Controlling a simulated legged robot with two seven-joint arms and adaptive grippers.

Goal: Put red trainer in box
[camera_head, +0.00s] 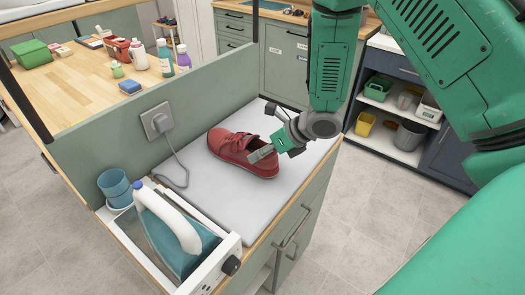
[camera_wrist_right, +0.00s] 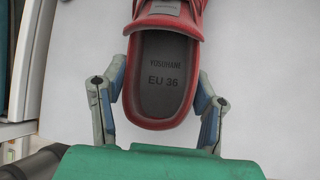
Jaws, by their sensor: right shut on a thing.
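The red trainer (camera_head: 236,149) lies on the pale grey top of the cabinet (camera_head: 220,188), its heel towards my right arm. My right gripper (camera_head: 262,153) reaches down to the heel end. In the right wrist view the trainer (camera_wrist_right: 165,121) shows its dark insole marked EU 36, and the fingers of my right gripper (camera_wrist_right: 160,100) press on both sides of the heel. I see no clear target box. My left gripper is not in view.
An iron (camera_head: 168,228) stands in a white holder at the front left, beside blue cups (camera_head: 115,186). A socket with a plugged cord (camera_head: 158,122) is on the green panel behind. A wooden table (camera_head: 85,85) with bottles and boxes stands beyond it. Shelves (camera_head: 398,122) hold bins at right.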

